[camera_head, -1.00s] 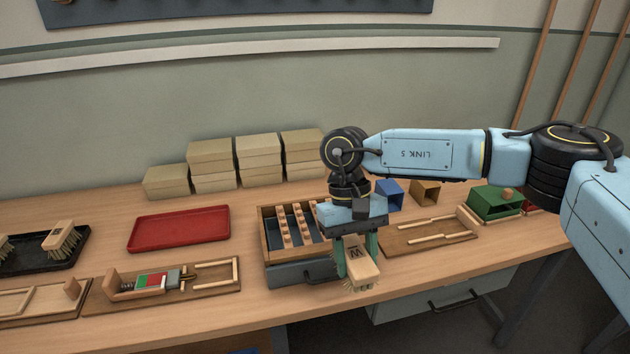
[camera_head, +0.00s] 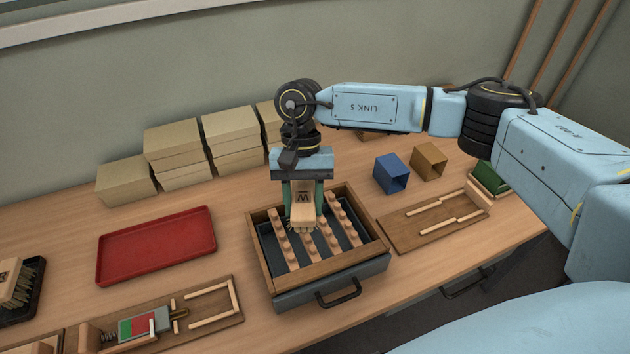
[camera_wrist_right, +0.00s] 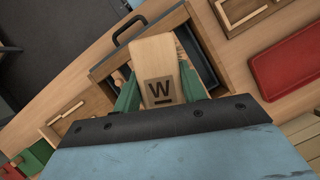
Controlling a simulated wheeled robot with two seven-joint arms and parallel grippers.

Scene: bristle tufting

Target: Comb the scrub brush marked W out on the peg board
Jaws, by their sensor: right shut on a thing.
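The scrub brush marked W (camera_head: 303,201) has a pale wooden block with a dark W label and light bristles at its lower end. My right gripper (camera_head: 303,192) is shut on it, green fingers on both sides, and holds it over the far part of the peg board (camera_head: 347,274). The peg board is a wooden-framed tray with rows of wooden pegs over a dark bottom. Whether the bristles touch the pegs I cannot tell. The right wrist view also shows the brush (camera_wrist_right: 160,68) between the fingers, its bristles hidden. My left gripper is not in view.
A red tray (camera_head: 157,246) lies left of the peg board. A wooden fixture with a red and green block (camera_head: 145,326) is at the front left. Another brush (camera_head: 18,283) sits at the left edge. Blue (camera_head: 391,174) and brown (camera_head: 428,161) boxes stand right; stacked cartons line the wall.

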